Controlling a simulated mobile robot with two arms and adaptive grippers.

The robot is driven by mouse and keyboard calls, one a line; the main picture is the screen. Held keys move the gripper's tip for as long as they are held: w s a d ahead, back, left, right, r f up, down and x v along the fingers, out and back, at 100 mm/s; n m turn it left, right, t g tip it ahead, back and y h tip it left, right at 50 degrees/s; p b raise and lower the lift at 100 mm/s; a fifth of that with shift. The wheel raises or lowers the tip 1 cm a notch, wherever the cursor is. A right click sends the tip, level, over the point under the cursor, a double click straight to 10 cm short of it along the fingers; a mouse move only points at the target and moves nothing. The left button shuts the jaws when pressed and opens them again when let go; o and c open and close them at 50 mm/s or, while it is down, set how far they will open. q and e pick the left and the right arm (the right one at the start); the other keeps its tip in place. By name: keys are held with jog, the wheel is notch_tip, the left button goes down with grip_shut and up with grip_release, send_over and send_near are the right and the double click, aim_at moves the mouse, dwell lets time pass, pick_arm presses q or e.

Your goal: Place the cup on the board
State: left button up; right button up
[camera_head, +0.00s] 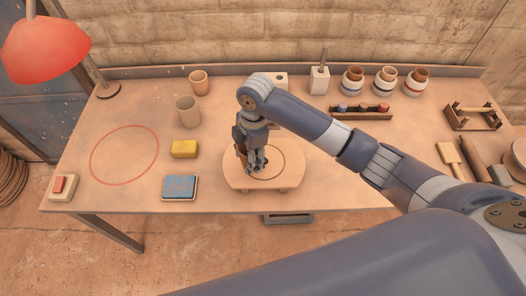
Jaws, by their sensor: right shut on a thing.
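The round wooden board (232,174) stands on short feet near the front middle of the table, with a dark ring marked on its top. My right gripper (257,164) points down over the board. It is shut on a small brown thing, likely the cup (241,152), which is mostly hidden behind the fingers. I cannot tell whether it touches the board. Two other cups stand upright to the left: a tan one (198,83) at the back and a greyish one (187,112) nearer. My left gripper is not in view.
A yellow sponge (184,149) and a blue pad (180,187) lie left of the board. A red circle (125,155) marks clear table at the left. A red lamp (45,48), several jars (384,82) and a small rack (361,110) stand farther back.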

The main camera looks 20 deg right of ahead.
jog(key=d, duration=0.1)
jog(key=w+d, duration=0.1)
jog(key=shift+d, duration=0.35)
jog(key=shift+w+d+f+p, duration=0.15)
jog(key=shift+w+d+p, duration=0.2)
jog(key=shift+d, duration=0.2)
jog(key=f, duration=0.1)
jog(key=f+p, duration=0.1)
jog(key=f, duration=0.1)
jog(key=shift+d, duration=0.35)
jog(key=shift+f, duration=0.3)
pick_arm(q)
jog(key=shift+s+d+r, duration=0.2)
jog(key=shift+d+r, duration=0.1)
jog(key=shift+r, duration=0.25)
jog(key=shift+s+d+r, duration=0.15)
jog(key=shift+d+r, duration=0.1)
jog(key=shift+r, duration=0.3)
pick_arm(e)
jog(key=shift+a, duration=0.1)
jog(key=shift+f, duration=0.2)
jog(key=o, duration=1.3)
jog(key=shift+c, duration=0.2)
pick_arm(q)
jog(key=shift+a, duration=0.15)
